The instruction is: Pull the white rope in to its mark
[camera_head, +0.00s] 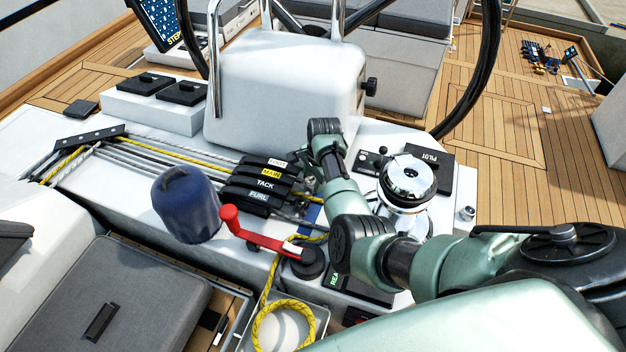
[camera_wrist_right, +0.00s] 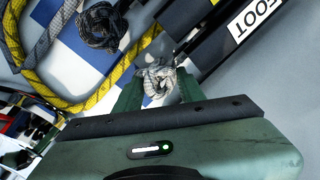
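The white rope (camera_wrist_right: 160,80) shows in the right wrist view as a knotted end by the black clutch marked FOOT (camera_wrist_right: 247,20). My right gripper (camera_wrist_right: 161,88) has one finger on each side of this knot, and the knot fills the gap, so it looks shut on it. In the head view my right gripper (camera_head: 308,188) reaches the right end of the clutch bank (camera_head: 262,182), labelled FOOT, MAIN, TACK and FURL. The rope end is hidden there by my arm and the clutches. No mark on the rope can be made out. My left gripper is out of view.
A chrome winch (camera_head: 408,180) stands right of my right forearm. A red handle (camera_head: 262,238) and blue bag (camera_head: 187,205) are in front of the clutches. A yellow rope (camera_head: 282,310) is coiled below. Grey and yellow ropes (camera_wrist_right: 50,50) lie close to my right gripper.

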